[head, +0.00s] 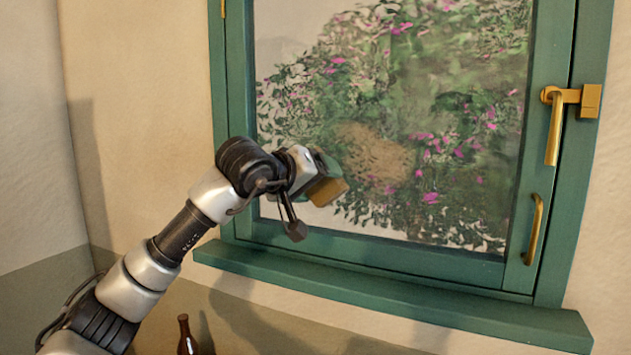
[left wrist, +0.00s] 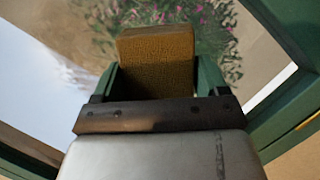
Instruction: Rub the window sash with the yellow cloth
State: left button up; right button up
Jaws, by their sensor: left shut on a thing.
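The window sash (head: 375,249) is a green frame around a glass pane, with pink-flowered bushes showing behind it. It also shows in the left wrist view (left wrist: 277,113) on the right. My left gripper (head: 318,178) is in front of the lower left part of the pane. In the left wrist view its green fingers (left wrist: 154,82) are shut on a folded yellow-brown cloth (left wrist: 155,48). The cloth also shows in the head view (head: 328,192) at the fingertips. I cannot tell whether the cloth touches the glass. My right gripper is not in view.
A green sill (head: 400,295) juts out below the window. A brass handle (head: 555,125) and a brass pull (head: 535,228) stick out on the right side. A brown bottle (head: 187,337) stands below, at the bottom edge. The space before the right half of the pane is clear.

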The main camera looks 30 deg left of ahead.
pick_arm(q)
jog(key=shift+w+p, duration=0.55)
jog(key=shift+w, duration=0.4)
